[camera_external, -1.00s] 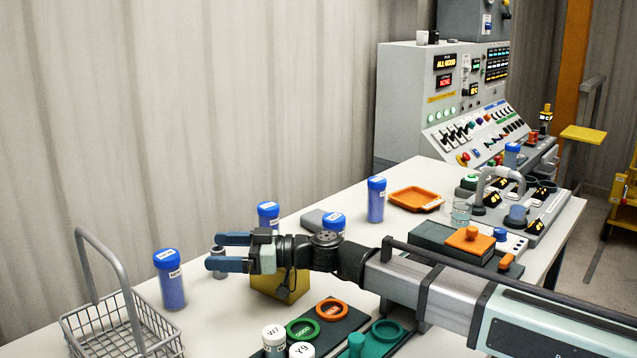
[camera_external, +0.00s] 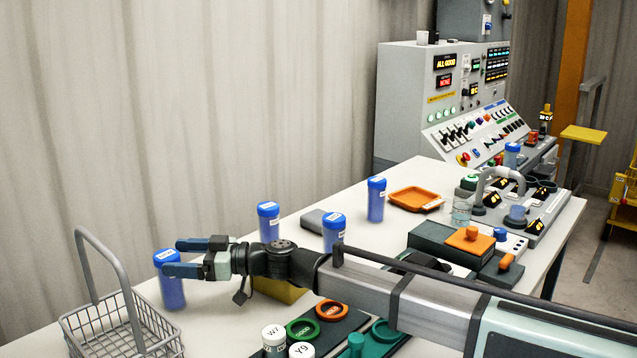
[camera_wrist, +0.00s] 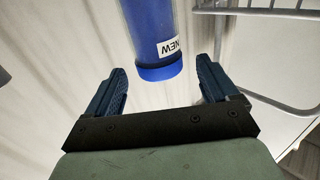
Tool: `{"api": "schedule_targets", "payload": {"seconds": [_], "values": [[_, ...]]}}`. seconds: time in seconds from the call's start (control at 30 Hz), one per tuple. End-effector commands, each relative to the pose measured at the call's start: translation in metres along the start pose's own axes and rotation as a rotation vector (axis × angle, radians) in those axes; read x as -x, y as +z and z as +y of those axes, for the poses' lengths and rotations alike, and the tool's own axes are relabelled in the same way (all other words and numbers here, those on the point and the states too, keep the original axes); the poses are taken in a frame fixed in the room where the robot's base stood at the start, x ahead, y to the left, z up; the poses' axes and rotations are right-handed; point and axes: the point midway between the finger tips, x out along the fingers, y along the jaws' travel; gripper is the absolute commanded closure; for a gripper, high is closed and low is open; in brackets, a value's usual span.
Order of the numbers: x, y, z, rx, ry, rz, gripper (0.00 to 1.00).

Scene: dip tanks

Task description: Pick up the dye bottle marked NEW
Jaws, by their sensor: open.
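The blue dye bottle with the white NEW label (camera_wrist: 152,35) stands in front of my gripper in the wrist view, its blue cap end between the two fingertips. In the external view a blue bottle (camera_external: 172,293) stands upright at the left, next to the wire basket, with my gripper (camera_external: 172,257) at its cap. The fingers are open, and a gap shows on each side of the cap in the wrist view (camera_wrist: 163,76). The fingers partly cover the cap in the external view.
The grey wire basket (camera_external: 128,318) stands just left of the bottle, its tall handle close by. More blue bottles (camera_external: 269,222), (camera_external: 334,232), (camera_external: 376,201) stand farther back. A yellow block (camera_external: 280,289) is under my wrist. White-capped jars (camera_external: 274,342) stand in front.

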Motion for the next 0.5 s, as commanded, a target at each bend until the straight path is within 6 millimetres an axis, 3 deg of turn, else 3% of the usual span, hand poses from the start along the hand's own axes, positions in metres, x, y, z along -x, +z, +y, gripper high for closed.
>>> {"api": "schedule_targets", "payload": {"seconds": [0.5], "values": [[-0.051, 0.0, 0.001, 0.0, 0.0, 0.0, 0.13]]}}
